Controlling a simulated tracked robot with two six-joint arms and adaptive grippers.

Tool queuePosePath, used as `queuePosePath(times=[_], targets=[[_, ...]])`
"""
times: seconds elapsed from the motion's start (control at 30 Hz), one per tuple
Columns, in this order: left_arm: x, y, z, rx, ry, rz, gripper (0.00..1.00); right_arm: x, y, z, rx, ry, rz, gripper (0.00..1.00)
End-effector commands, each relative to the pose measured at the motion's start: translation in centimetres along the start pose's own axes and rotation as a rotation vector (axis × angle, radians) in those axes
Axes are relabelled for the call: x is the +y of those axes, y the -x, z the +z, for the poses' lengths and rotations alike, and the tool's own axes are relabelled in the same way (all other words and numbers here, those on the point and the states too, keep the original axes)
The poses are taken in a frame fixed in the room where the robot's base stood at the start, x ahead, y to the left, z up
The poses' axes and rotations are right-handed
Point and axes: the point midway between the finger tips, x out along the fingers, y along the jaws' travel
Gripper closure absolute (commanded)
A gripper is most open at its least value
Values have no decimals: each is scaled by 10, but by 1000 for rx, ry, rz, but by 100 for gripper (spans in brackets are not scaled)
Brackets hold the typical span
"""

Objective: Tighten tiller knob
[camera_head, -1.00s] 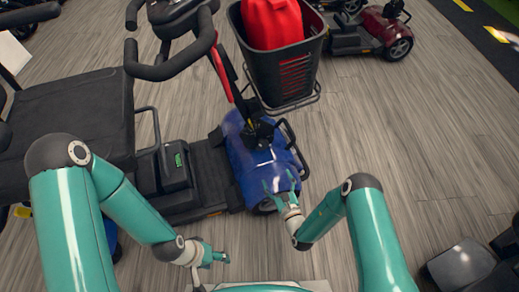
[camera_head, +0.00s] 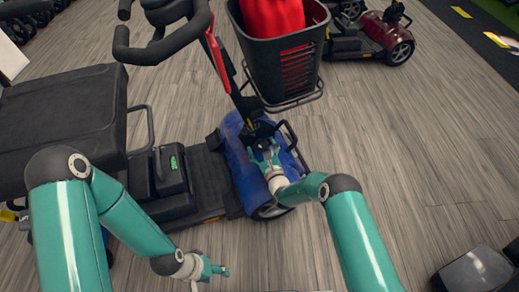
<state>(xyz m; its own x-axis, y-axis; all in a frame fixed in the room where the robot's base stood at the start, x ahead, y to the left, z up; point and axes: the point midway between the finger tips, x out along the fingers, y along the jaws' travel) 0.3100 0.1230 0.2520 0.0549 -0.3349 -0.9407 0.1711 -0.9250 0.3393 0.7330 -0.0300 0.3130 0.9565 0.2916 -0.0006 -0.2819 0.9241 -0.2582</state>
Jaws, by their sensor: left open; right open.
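My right gripper (camera_head: 262,147) is open at the foot of the tiller, over the blue cover. It overlaps the tiller base in the picture, and I cannot tell whether it touches. The tiller knob cannot be made out; the gripper may hide it. My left gripper (camera_head: 222,270) is open and empty, low over the floor in front of the scooter's near side.
A black basket (camera_head: 283,60) with a red object (camera_head: 272,15) hangs on the tiller above my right gripper. The scooter's black seat (camera_head: 65,115) is at left. A dark red scooter (camera_head: 378,38) stands at the back right.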

Motion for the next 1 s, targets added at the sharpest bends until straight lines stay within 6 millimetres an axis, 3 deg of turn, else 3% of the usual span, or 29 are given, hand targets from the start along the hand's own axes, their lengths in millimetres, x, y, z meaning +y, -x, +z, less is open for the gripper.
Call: queuePosePath(times=[0.3, 0.67, 0.7, 1.0], targets=[[0, 0, 0, 0, 0, 0, 43, 1, -2, 0, 0, 0, 1, 20], [0, -1, 0, 0, 0, 0, 43, 1, -2, 0, 0, 0, 2, 79], [0, -1, 0, 0, -1, 0, 43, 8, -4, 2, 0, 1, 4, 79], [0, 0, 0, 0, 0, 0, 43, 4, -1, 0, -1, -41, 8, 79]])
